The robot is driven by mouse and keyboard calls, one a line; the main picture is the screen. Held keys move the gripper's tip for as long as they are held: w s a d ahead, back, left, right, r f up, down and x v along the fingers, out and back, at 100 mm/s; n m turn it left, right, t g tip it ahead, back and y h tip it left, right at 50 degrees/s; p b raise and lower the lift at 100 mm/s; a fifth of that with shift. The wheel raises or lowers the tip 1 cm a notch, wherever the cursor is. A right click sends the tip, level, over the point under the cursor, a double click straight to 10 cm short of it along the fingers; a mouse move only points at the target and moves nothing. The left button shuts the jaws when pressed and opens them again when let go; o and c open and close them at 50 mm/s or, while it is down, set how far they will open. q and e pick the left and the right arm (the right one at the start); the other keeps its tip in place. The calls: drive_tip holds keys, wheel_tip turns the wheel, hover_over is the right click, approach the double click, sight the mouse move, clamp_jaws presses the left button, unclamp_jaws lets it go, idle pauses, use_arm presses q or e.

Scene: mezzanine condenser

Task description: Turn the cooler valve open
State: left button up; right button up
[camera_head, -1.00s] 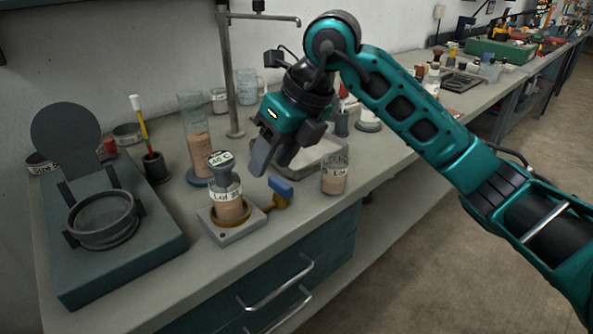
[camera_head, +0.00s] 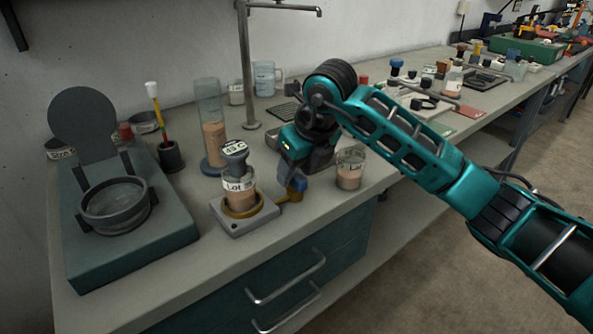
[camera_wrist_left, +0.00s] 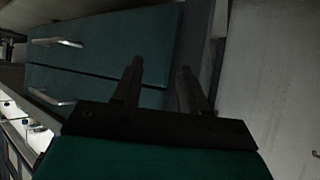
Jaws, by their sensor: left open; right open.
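The cooler is a grey square block (camera_head: 245,221) with a brass ring, and it holds a jar labelled "Lot" (camera_head: 240,186). A dark stopper with a temperature display (camera_head: 235,150) sits on the jar. The brass cooler valve (camera_head: 287,196) sticks out from the block's right side, with a blue handle (camera_head: 299,184). My right gripper (camera_head: 289,177) points down right at the blue handle and partly covers it. Its fingers are hard to make out; I cannot tell whether they touch the handle. My left gripper (camera_wrist_left: 160,84) is open and empty, in front of teal drawers (camera_wrist_left: 105,65).
A beaker of brown powder (camera_head: 349,170) stands just right of my right gripper. A tall cylinder (camera_head: 213,135) and a metal stand (camera_head: 246,75) are behind the cooler. A teal device with a round lid (camera_head: 140,245) fills the bench's left end.

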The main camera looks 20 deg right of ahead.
drive_tip(key=shift+w+f, duration=0.1)
drive_tip(key=shift+f, duration=0.25)
drive_tip(key=shift+c, duration=0.4)
clamp_jaws()
